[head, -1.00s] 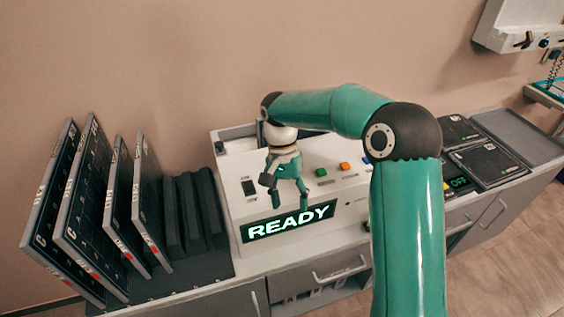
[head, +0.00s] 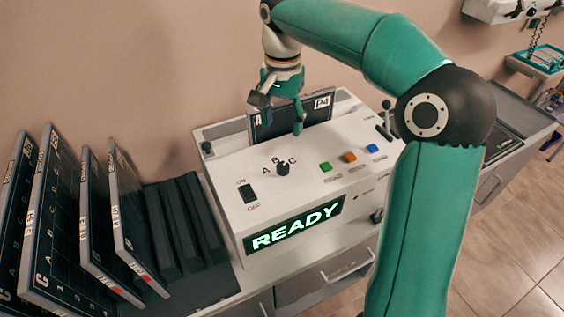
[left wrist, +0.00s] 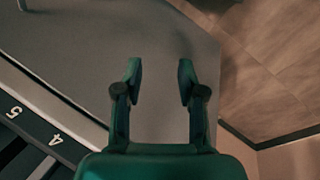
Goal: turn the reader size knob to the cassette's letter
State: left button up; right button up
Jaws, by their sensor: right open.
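The size knob (head: 283,169) is a small dark knob on the white reader (head: 225,175), with letters A, B and C around its far side. I cannot tell surely which letter it points to. A dark cassette (head: 318,113) stands upright in the reader's back slot. My right gripper (head: 279,116) is open and empty, above and behind the knob, in front of the cassette. My left gripper (left wrist: 159,74) is open and empty over a grey surface.
The reader's display (head: 296,226) says READY. Green (head: 326,167), orange (head: 349,157) and blue (head: 372,148) buttons sit right of the knob, and a black switch (head: 248,193) left. Several cassettes (head: 130,225) stand in a rack at left.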

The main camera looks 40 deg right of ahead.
aim_at(283, 166)
notch_tip(283, 166, down, 13)
jog(key=shift+f, duration=0.1)
jog(key=shift+c, duration=0.2)
grip_shut()
dwell(0.3)
